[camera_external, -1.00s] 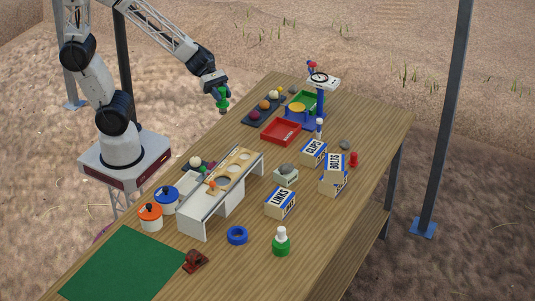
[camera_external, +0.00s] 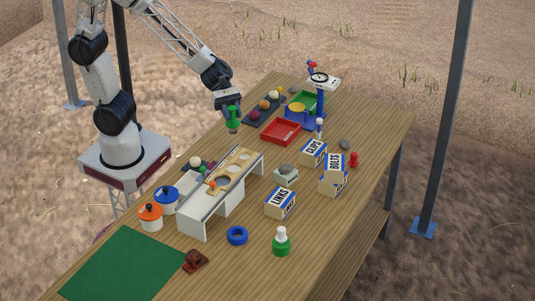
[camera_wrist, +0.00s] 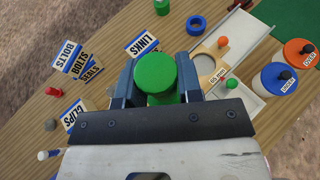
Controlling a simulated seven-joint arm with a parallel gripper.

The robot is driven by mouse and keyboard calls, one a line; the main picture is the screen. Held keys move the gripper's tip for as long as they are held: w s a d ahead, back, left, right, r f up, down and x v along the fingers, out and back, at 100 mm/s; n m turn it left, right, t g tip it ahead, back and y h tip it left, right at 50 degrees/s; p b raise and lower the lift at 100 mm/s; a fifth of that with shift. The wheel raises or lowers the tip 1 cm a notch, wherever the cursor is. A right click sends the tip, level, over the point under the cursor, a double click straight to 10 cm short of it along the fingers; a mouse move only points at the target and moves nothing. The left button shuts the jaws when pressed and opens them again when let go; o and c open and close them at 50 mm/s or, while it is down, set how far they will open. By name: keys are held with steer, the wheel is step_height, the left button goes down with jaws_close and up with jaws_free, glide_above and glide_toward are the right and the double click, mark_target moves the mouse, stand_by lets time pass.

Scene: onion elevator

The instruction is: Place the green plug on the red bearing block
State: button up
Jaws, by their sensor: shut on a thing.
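The green plug (camera_external: 232,116) is held in my gripper (camera_external: 228,103), above the left edge of the table beyond the white slotted stand. In the wrist view the green plug (camera_wrist: 157,76) sits between the two dark fingers of my gripper (camera_wrist: 158,84), which are shut on it. A small dark red block (camera_external: 195,261), which looks like the bearing block, rests on the table near the front, beside the green mat.
The white stand (camera_external: 192,227) with round openings lies between my gripper and the red block. Orange (camera_external: 150,217) and blue (camera_external: 166,201) lidded pots stand left of it. A blue ring (camera_external: 237,235), a green-and-white bottle (camera_external: 281,243) and boxes (camera_external: 281,204) stand right. The green mat (camera_external: 125,265) is bare.

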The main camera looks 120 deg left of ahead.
steer(key=w+d+m+g+h, duration=0.2)
steer(key=w+d, duration=0.3)
steer(key=d, duration=0.7)
steer(key=w+d+m+g+h, duration=0.1)
steer(key=w+d, duration=0.4)
steer(key=d, duration=0.7)
steer(key=d+f+m+g+h, duration=0.1)
steer(key=d+m+g, duration=0.15)
steer(key=d, duration=1.75)
steer(key=f, duration=0.5)
steer(key=shift+w+d+f, duration=0.1)
steer(key=shift+w+f, duration=0.1)
steer(key=shift+w, duration=0.1)
step_height(320, 180, down, 6)
steer(key=shift+f, duration=0.2)
steer(key=shift+f, duration=1.8)
